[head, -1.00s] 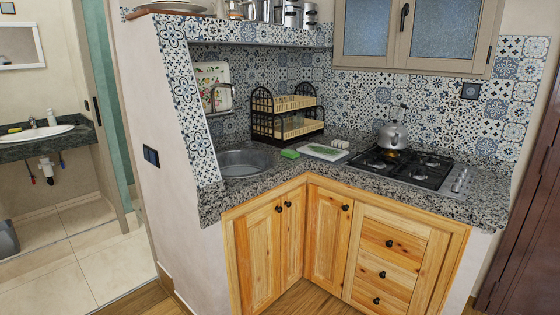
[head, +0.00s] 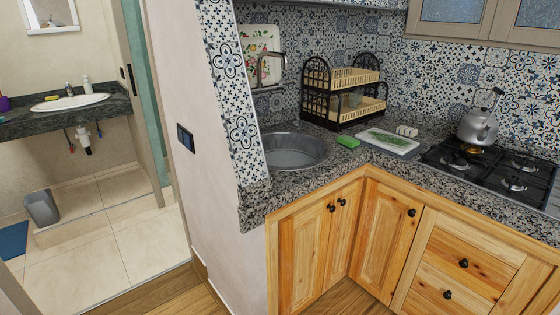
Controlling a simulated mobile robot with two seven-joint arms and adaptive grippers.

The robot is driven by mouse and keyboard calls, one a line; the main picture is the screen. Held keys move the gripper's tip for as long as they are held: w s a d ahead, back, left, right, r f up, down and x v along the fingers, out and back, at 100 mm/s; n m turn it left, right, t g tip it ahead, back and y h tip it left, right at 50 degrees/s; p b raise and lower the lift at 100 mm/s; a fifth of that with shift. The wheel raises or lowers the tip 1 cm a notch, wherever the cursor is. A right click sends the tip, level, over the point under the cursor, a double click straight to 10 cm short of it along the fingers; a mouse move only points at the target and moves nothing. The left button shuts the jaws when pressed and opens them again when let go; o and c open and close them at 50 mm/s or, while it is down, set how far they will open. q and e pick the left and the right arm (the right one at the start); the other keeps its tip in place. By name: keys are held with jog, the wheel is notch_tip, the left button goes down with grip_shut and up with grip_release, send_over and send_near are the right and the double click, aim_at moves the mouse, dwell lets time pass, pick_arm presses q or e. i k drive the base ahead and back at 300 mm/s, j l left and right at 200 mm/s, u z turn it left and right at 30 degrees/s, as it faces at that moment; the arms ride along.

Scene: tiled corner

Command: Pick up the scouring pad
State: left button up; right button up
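A small green scouring pad (head: 348,142) lies flat on the speckled granite counter (head: 375,168). It is just right of the round metal sink (head: 293,151) and left of a white cutting board (head: 389,142) with something green on it. A yellowish block (head: 51,98), perhaps a sponge or soap, lies by the washbasin in the room at left; I cannot tell which. Neither of my grippers is in view.
A black two-tier dish rack (head: 343,95) stands behind the pad. A kettle (head: 478,126) sits on the gas hob (head: 490,165) at right. Wooden cabinets (head: 385,225) front the counter. A tiled wall end (head: 228,95) stands left of the sink.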

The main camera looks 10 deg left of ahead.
aim_at(350, 142)
jog(key=i+j, duration=0.2)
jog(key=i, duration=0.25)
jog(key=i+j, duration=0.15)
jog(key=i, duration=0.35)
jog(key=i+j, duration=0.2)
jog(key=i, duration=0.25)
jog(key=k+l+u, duration=0.1)
jog(key=l, duration=0.2)
jog(key=k+l+u, duration=0.15)
jog(key=l, duration=0.2)
jog(key=k+l+u, duration=0.1)
jog(key=l, duration=0.2)
jog(key=l+u, duration=0.3)
jog(key=l, duration=0.65)
